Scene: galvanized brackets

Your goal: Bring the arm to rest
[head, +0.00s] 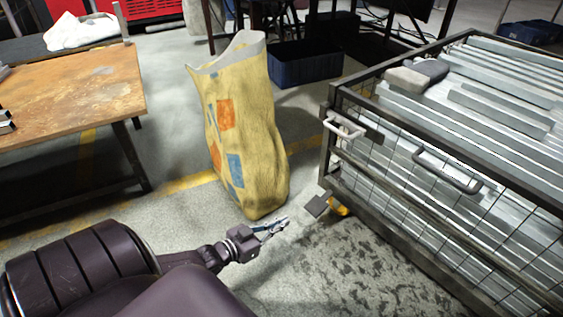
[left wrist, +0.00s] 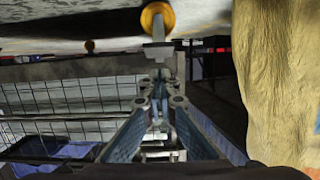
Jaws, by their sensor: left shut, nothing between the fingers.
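My left gripper (head: 272,228) reaches in from the lower left in the head view, low over the concrete floor. It is shut and empty. It also shows in the left wrist view (left wrist: 158,105), where its fingers come together at the middle. My right gripper is not in view. A tall yellow sack (head: 243,130) with orange and blue patches stands just beyond the left gripper. The sack also shows along the right edge of the left wrist view (left wrist: 275,80).
A mesh-sided cart (head: 420,187) holding long galvanized brackets (head: 480,95) stands at right, an orange-yellow caster (head: 338,208) under its near corner. A worn wooden table (head: 75,95) stands at left. A blue crate (head: 305,66) lies behind the sack. Floor between gripper and cart is clear.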

